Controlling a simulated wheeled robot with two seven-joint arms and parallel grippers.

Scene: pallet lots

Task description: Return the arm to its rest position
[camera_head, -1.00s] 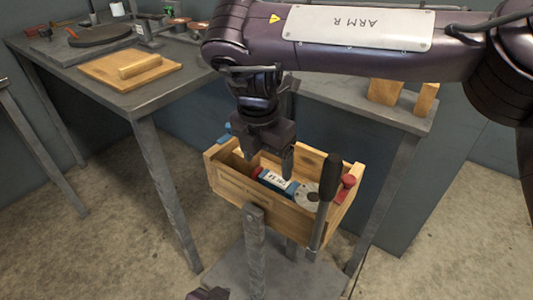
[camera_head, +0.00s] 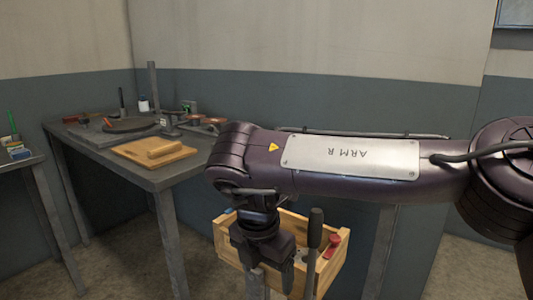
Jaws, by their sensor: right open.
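My right arm (camera_head: 350,158) reaches in from the right across the view. Its gripper (camera_head: 270,280) points down at the wooden crate (camera_head: 228,240) and covers part of its front and inside. The gripper is open, with nothing visible between its fingers. A black-handled tool (camera_head: 315,228) stands upright at the crate's right front. A red item (camera_head: 333,245) shows at the crate's right side. Most of the crate's contents are hidden behind the gripper. My left gripper is not in view.
A grey workbench (camera_head: 150,180) at left carries a wooden board with a block (camera_head: 155,152), a dark round plate (camera_head: 130,125) and small tools. Another table (camera_head: 25,160) with small boxes stands at far left. A wall closes off the back.

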